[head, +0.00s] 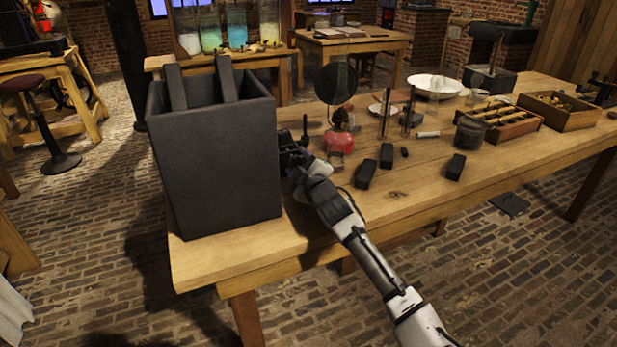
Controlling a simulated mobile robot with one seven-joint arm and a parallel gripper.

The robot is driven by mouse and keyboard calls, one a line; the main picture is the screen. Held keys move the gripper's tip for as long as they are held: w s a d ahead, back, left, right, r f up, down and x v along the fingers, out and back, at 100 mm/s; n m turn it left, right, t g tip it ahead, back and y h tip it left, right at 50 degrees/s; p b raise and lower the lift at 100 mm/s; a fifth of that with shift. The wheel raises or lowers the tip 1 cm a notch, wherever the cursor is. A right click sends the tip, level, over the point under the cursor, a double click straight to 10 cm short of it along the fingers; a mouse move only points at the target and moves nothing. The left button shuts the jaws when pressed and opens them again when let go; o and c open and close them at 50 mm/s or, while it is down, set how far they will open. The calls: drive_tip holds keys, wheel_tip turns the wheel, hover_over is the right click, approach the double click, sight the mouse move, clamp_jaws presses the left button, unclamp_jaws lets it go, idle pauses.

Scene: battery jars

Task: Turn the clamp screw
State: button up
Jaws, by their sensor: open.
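I cannot make out the clamp screw in the head view; it may be too small or hidden. A large dark grey open box (215,165) stands on the left end of the wooden table (250,256). Two dark upright plates (177,87) stick up out of it. My gripper (291,146) is close to the right wall of the box, near its right rear edge. It is open, and nothing can be seen held in it. Its fingers are dark and small, and I cannot tell whether they touch the box.
Right of my gripper stand a red-based lamp (340,142) and a dark round disc (337,83). Several black blocks (366,174) lie on the table. A white bowl (434,86) and wooden trays (510,125) are farther right. The table's front edge is mostly clear.

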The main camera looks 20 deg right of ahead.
drive_tip(key=s+b, duration=0.2)
drive_tip(key=s, duration=1.1)
drive_tip(key=shift+d+b, duration=0.2)
drive_tip(key=shift+b, duration=0.1)
